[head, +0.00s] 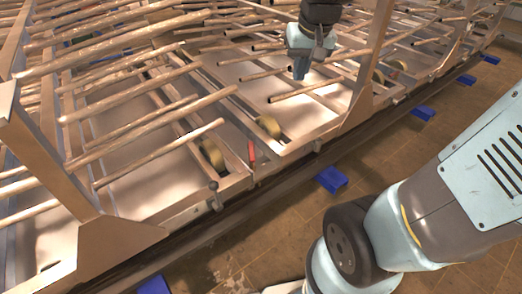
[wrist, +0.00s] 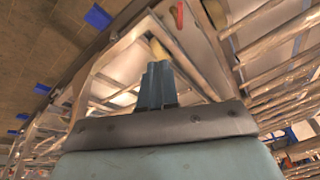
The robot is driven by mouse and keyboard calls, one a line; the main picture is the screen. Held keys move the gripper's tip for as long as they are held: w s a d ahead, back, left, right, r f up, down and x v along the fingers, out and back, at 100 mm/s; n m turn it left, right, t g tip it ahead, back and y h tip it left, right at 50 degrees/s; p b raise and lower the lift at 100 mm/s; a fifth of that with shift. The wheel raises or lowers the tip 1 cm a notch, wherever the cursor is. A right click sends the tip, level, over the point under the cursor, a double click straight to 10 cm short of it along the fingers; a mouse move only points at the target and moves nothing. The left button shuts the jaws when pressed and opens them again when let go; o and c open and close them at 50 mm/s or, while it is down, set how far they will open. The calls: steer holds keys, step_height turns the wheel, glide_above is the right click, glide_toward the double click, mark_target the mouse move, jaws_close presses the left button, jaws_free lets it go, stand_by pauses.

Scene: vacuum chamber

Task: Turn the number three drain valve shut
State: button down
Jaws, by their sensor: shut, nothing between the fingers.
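A small red lever (head: 252,153), which looks like a valve handle, stands upright at the frame's lower rail in the head view. It also shows at the top edge of the wrist view (wrist: 180,14). I can read no number on it, so I cannot tell if it is the number three valve. My gripper (head: 299,72) is above the rack, to the right of and beyond the red lever, and apart from it. Its blue fingers (wrist: 156,84) are closed together and empty, pointing downward in the head view.
Long wooden-looking rods (head: 150,120) stick out across the rack. A slanted post (head: 368,70) rises right of my gripper. Blue blocks (head: 331,180) lie along the tiled floor (head: 270,230), which is open in front.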

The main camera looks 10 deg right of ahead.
mark_target(252, 151)
steer(key=shift+s+d+r+m+y, duration=0.5)
steer(key=shift+s+d+r+m, duration=0.4)
steer(key=shift+s, duration=2.1)
steer(key=w+a+f+m+g+y, duration=0.25)
steer(key=w+f+m, duration=0.65)
steer(key=w+f, duration=0.5)
steer(key=w+d+f+m, duration=0.1)
steer(key=w+f+m, duration=0.25)
steer(key=f, duration=0.55)
steer(key=w+d+f+m, duration=0.1)
steer(key=w+f+m, duration=0.25)
steer(key=f, duration=0.55)
steer(key=a+f, duration=0.7)
steer(key=f, duration=0.2)
steer(key=shift+a+m+g, duration=0.35)
steer(key=shift+a+m, duration=0.05)
